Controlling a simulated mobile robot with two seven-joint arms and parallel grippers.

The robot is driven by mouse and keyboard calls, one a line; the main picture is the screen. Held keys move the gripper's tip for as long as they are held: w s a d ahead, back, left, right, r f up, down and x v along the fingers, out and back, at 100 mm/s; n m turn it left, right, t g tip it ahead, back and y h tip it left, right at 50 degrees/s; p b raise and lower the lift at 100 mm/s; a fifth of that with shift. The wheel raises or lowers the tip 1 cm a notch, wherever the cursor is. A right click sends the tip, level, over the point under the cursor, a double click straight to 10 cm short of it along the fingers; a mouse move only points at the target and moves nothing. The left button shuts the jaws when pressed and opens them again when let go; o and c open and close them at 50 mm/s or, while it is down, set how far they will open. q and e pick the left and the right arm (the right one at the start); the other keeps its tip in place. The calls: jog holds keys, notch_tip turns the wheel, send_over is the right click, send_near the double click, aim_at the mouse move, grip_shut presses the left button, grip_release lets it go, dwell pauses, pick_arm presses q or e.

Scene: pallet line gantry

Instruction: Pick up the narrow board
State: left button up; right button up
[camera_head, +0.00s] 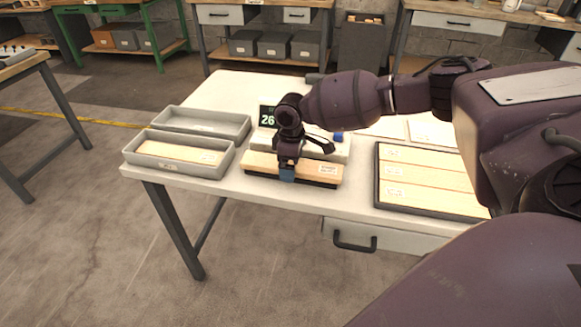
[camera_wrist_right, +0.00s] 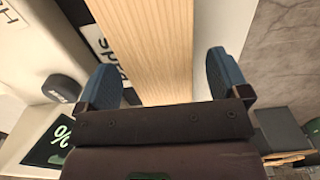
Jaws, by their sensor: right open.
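A light wood board (camera_head: 318,171) with a small label lies on a dark-edged support at the front of the white table. My right gripper (camera_head: 287,174) is over the board's left-middle part, pointing down. In the right wrist view the board (camera_wrist_right: 145,45) runs between the two open blue fingers of my right gripper (camera_wrist_right: 160,65). The left finger is close to the board's edge, and a gap shows on the right. Whether the fingers touch the wood cannot be told. My left gripper is not in view.
A grey bin (camera_head: 129,154) at the left holds another board (camera_head: 178,153); an empty-looking grey bin (camera_head: 203,121) stands behind it. A black-rimmed tray (camera_head: 377,180) with several labelled boards lies at right. A display (camera_head: 267,117) reading 26 stands behind the gripper.

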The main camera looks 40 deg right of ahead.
jog(key=shift+r, duration=0.1)
jog(key=c, duration=1.2)
